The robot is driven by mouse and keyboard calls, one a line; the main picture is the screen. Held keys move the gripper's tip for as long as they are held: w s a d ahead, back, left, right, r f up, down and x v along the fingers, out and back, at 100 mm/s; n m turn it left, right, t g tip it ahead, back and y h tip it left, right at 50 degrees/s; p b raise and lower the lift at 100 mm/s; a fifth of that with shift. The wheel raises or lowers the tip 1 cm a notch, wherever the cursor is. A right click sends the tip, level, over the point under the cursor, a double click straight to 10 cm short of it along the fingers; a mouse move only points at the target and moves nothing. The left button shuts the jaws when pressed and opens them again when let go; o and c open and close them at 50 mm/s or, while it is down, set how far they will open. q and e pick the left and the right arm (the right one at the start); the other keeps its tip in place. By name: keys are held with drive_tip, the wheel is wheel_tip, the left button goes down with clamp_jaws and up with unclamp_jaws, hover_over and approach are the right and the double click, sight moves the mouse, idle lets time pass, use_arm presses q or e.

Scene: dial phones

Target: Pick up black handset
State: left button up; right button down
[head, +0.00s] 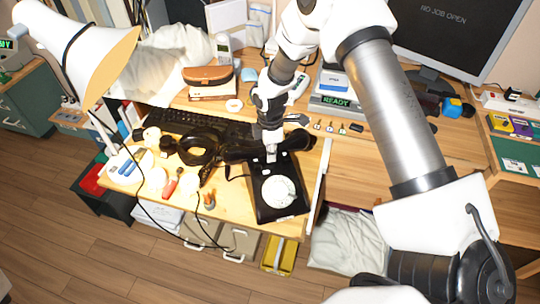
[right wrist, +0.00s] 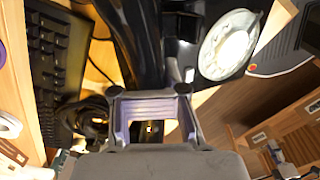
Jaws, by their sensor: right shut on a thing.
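A black dial phone (head: 262,208) with a pale round dial (head: 278,192) stands near the front right of the desk. Its black handset (head: 238,152) lies across the phone's back end, sticking out on both sides. My right gripper (head: 271,154) points down over the middle of the handset and is shut on it. The gripper hides that middle part. In the right wrist view, the dark handset (right wrist: 138,38) and the dial (right wrist: 228,45) are close beyond the fingers (right wrist: 150,98). I cannot tell if the handset is clear of its cradle. My left gripper is not in view.
A black keyboard (head: 200,125) lies behind the phone, and black headphones (head: 200,148) lie left of it. A white lamp (head: 85,42) stands at the left. A brown case (head: 208,76) and a monitor (head: 455,35) are at the back. Clear desk (head: 365,155) lies to the right.

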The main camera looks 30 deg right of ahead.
drive_tip(key=shift+w+r, duration=0.1)
drive_tip(key=shift+r, duration=0.15)
drive_tip(key=shift+w+r, duration=0.1)
drive_tip(key=shift+r, duration=0.5)
drive_tip(key=shift+s+r+b, duration=0.25)
drive_tip(key=shift+r+b, duration=0.1)
drive_tip(key=shift+r, duration=0.7)
drive_tip(key=s+a+b, duration=0.2)
drive_tip(key=s, duration=0.5)
drive_tip(key=s+a+r+b, duration=0.1)
drive_tip(key=s+b, duration=0.1)
drive_tip(key=s, duration=0.6)
drive_tip(key=shift+s+a+r, duration=0.15)
drive_tip(key=shift+s+a, duration=0.05)
drive_tip(key=shift+a, duration=0.15)
drive_tip(key=shift+c, duration=1.9)
unclamp_jaws()
drive_tip(key=shift+r, duration=0.1)
wheel_tip(320, 180, up, 12)
